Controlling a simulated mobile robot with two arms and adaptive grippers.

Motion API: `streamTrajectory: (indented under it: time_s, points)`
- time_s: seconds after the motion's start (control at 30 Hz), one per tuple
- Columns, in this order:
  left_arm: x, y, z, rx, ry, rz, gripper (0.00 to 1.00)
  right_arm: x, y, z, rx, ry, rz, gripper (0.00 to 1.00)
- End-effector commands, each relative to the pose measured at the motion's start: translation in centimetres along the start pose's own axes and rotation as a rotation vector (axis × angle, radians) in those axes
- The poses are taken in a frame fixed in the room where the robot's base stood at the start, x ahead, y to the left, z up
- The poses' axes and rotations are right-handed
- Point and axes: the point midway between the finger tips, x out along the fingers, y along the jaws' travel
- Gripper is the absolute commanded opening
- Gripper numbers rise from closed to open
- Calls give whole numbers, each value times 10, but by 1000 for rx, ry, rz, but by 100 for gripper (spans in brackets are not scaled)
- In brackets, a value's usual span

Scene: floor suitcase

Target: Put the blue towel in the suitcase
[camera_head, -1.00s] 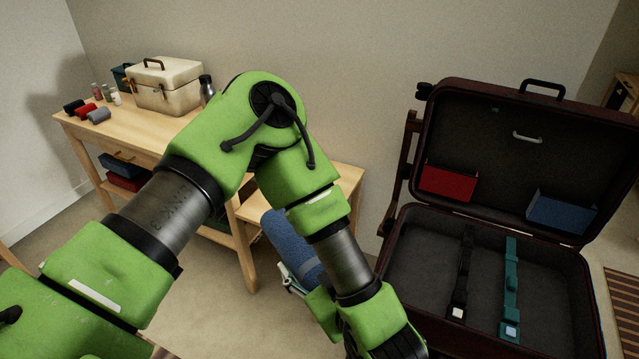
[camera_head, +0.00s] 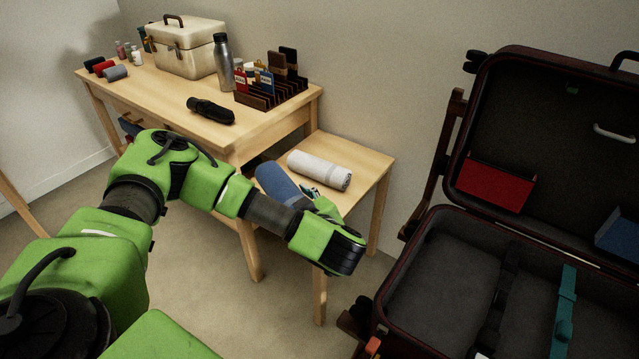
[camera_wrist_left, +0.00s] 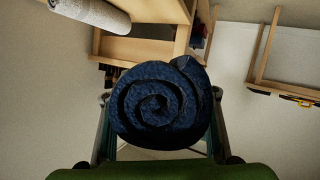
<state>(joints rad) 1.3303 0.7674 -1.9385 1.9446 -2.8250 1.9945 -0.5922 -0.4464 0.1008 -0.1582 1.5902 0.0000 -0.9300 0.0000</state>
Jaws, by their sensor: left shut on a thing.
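The rolled blue towel (camera_head: 277,184) is held in my left gripper (camera_head: 308,194), in front of the small low table. In the left wrist view the towel (camera_wrist_left: 158,105) shows its spiral end between the two fingers (camera_wrist_left: 158,135), which are shut on it from both sides. The open suitcase (camera_head: 437,287) stands at the right, with its lid up. Its base has a bare grey floor, a black strap and a teal strap. The towel is apart from the suitcase, to its left. My right gripper is not in view.
A rolled white towel (camera_head: 320,170) lies on the low table (camera_head: 366,163). The taller table (camera_head: 160,100) holds a cream case (camera_head: 187,50), a bottle (camera_head: 223,62), a black umbrella (camera_head: 210,110) and a dark rack (camera_head: 268,92). The suitcase's raised rim (camera_head: 400,262) faces the gripper.

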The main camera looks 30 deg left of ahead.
Motion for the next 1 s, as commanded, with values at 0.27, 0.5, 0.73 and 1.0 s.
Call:
streamTrajectory:
  time_s: [0.27,0.5,0.73,1.0]
  points:
    - [57,31,16,-3,5,-3,29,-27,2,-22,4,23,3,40]
    - [107,53,46,1,2,-2,29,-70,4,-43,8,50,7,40]
    - [131,60,63,-1,1,-1,29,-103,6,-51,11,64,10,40]
    - [145,58,84,2,0,-1,29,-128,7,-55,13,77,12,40]
